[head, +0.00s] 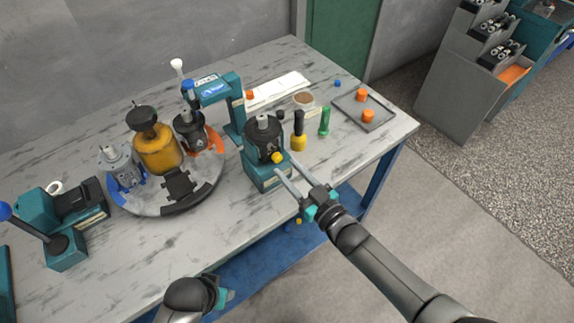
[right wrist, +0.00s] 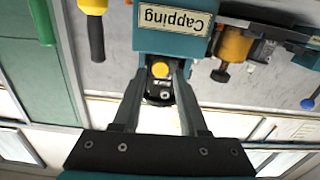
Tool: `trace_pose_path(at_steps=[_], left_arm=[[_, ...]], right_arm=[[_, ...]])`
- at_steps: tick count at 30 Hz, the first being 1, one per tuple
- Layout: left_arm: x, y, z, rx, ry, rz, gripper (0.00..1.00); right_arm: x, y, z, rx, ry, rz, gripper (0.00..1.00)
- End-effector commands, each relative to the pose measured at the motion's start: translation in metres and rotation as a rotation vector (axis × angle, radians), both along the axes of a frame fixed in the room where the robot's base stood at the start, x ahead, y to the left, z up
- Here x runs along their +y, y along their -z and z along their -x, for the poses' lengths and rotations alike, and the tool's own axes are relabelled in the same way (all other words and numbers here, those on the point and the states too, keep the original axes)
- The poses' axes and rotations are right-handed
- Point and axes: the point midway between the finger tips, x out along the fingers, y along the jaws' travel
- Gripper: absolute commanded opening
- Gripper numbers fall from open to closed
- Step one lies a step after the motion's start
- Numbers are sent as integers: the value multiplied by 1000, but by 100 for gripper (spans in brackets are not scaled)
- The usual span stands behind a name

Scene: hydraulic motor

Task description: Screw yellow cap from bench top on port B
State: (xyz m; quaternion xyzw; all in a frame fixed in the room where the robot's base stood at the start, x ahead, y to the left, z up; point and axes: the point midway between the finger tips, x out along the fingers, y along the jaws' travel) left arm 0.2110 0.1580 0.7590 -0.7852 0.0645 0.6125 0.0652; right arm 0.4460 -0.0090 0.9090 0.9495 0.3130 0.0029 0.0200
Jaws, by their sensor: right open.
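A black hydraulic motor (head: 263,136) stands upright on a teal capping stand (head: 266,180) near the bench's front edge. A yellow cap (head: 277,157) sits at the motor's front side; it also shows in the right wrist view (right wrist: 160,70). I cannot tell how far it is threaded on, and no port letter is readable. My right gripper (head: 287,165) is open, its fingers on either side of the yellow cap, with gaps visible in the right wrist view (right wrist: 159,78). My left gripper (head: 222,295) is at the bottom edge, mostly hidden behind its arm.
A turntable (head: 205,182) with motors and a yellow-orange unit stands to the left. A teal press (head: 222,95) stands behind. Yellow-black (head: 298,132) and green (head: 324,122) tools stand right of the motor. A grey tray (head: 378,118) holds orange caps.

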Motion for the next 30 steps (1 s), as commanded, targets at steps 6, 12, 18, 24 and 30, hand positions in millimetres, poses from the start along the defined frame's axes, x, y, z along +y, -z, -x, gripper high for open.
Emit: trace_pose_path(at_steps=[6, 12, 18, 24, 30], left_arm=[[0, -6, 0, 0, 0, 0, 50], [0, -5, 0, 0, 0, 0, 50], [0, -5, 0, 0, 0, 0, 50], [0, -5, 0, 0, 0, 0, 50], [0, -5, 0, 0, 0, 0, 50]], right_arm=[[-8, -1, 10, 0, 1, 1, 42], [-8, 0, 10, -1, 1, 1, 42], [-8, 0, 10, -1, 0, 1, 59], [-8, 0, 10, 0, 0, 0, 78], [-8, 0, 10, 0, 0, 0, 78]])
